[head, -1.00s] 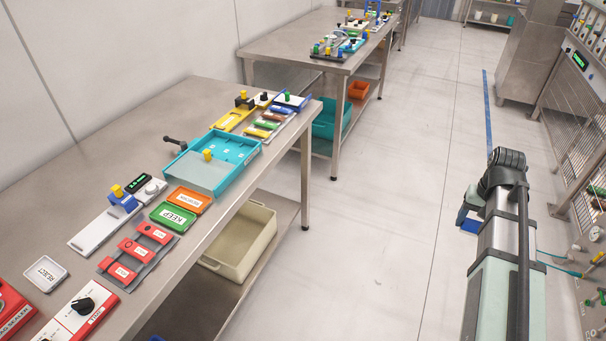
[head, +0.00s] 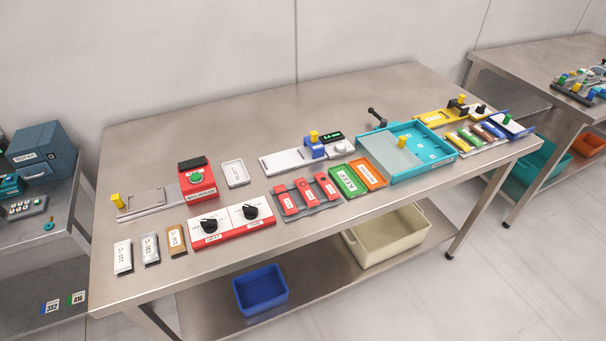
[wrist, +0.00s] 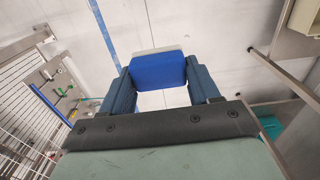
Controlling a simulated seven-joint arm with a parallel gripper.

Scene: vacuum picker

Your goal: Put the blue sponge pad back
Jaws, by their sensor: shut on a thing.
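The blue sponge pad (wrist: 158,71) shows in the wrist view, with a pale layer along its far edge. My gripper (wrist: 160,82) is shut on it, with one dark blue finger at each side of the pad. The pad is held in the air above the pale floor. Neither my gripper nor the pad shows in the head view now. I cannot tell which spot the pad belongs to.
A steel table (head: 330,100) carries red control boxes, a teal tray (head: 380,176), a green KEEP plate (head: 349,181) and a small white tray (head: 235,173). A blue bin (head: 260,290) and a cream bin (head: 388,240) sit on its lower shelf. Bare tabletop shows along the back.

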